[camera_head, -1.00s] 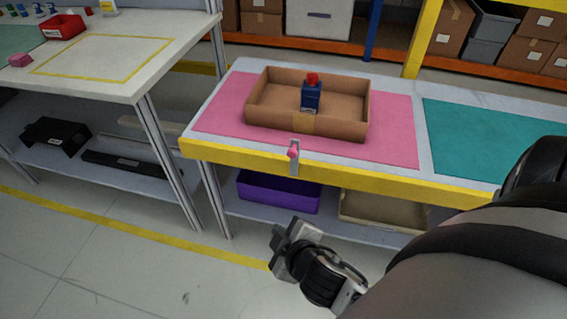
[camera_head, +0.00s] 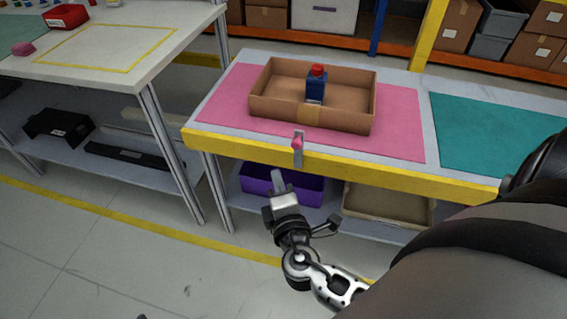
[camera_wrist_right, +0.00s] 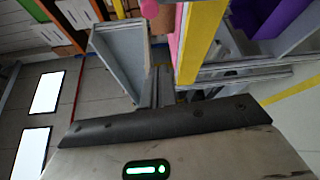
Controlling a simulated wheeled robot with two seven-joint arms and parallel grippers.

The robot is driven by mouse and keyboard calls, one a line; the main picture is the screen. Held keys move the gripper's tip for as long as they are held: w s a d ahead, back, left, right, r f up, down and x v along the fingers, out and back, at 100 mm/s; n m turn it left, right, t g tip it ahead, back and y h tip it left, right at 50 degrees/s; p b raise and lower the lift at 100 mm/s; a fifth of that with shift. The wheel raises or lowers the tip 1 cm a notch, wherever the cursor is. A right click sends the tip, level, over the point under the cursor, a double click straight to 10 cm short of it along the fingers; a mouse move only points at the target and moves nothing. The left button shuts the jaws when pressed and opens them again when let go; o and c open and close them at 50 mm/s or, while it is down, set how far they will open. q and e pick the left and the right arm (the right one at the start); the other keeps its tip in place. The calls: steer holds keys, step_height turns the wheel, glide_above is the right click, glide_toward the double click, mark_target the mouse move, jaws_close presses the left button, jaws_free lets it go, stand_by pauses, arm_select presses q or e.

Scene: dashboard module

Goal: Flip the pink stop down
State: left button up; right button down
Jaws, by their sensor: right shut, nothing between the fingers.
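The pink stop (camera_head: 297,143) is a small pink knob on a narrow grey plate at the yellow front edge of the table, in front of the cardboard box. The plate looks upright. In the right wrist view a pink round piece (camera_wrist_right: 149,9) shows at the top edge, apart from the fingers. My right gripper (camera_head: 279,178) is shut and empty, with its fingers pointing up, below and slightly left of the stop and not touching it. Its closed fingers also show in the right wrist view (camera_wrist_right: 157,85). My left gripper is not in view.
The open cardboard box (camera_head: 275,112) stands on a pink mat (camera_head: 402,140) and holds a blue bottle (camera_head: 316,88) with a red cap. A teal mat (camera_head: 490,133) lies to the right. A purple bin (camera_head: 310,190) and a tan bin (camera_head: 390,208) sit below the tabletop.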

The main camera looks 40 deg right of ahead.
steer(key=r+p+x, duration=0.1)
steer(key=x, duration=0.9)
arm_select(q)
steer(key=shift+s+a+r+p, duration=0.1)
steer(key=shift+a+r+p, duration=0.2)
steer(key=shift+p, duration=0.45)
arm_select(e)
steer(key=s+d, duration=0.2)
steer(key=s, duration=0.1)
steer(key=shift+s+d+f, duration=0.15)
steer(key=shift+s+d, duration=0.05)
steer(key=shift+d, duration=0.2)
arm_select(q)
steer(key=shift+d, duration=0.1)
